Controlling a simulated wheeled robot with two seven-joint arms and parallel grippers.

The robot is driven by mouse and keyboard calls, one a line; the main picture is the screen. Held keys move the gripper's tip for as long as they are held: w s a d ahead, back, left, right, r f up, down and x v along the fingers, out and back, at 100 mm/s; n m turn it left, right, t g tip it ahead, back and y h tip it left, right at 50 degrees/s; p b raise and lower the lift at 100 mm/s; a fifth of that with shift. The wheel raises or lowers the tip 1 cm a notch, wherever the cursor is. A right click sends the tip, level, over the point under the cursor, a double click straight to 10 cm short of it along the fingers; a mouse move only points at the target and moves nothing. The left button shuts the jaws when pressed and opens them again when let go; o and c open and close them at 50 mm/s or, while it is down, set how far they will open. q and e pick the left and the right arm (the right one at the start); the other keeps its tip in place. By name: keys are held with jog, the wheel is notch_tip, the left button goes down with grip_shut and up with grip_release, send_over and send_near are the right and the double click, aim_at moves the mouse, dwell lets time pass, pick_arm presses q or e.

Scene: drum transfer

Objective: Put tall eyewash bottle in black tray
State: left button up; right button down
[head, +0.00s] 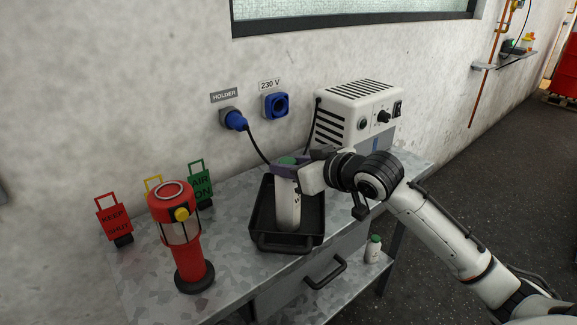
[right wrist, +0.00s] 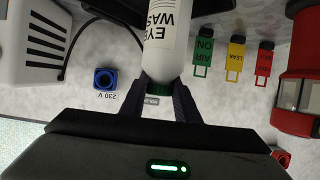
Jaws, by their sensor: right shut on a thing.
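The tall eyewash bottle (head: 288,208) is white with a green cap and stands about upright within the outline of the black tray (head: 258,236). I cannot tell whether its base touches the tray floor. My right gripper (head: 290,170) is shut on the bottle's top, near the cap. In the right wrist view, the bottle (right wrist: 166,45) shows its "EYE WASH" lettering, and the fingers of my right gripper (right wrist: 158,92) close around the cap end. The tray lies on the grey metal bench. My left gripper is not in view.
A red lantern-like device (head: 190,262) stands left of the tray, with red, yellow and green tags (head: 201,187) behind it. A white power unit (head: 358,115) stands at the back right. A short white bottle (head: 373,249) with a green cap sits lower right, beside the drawer handle (head: 326,272).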

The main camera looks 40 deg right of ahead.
jog(key=shift+r, duration=0.1)
jog(key=c, duration=1.4)
grip_release()
jog(key=shift+f, duration=0.2)
jog(key=shift+o, duration=0.2)
jog(key=shift+s+r, duration=0.15)
jog(key=a+v, duration=0.1)
jog(key=v, duration=1)
jog(key=shift+s+d+r, duration=0.15)
jog(key=shift+s+d, duration=0.25)
jog(key=shift+d, duration=0.1)
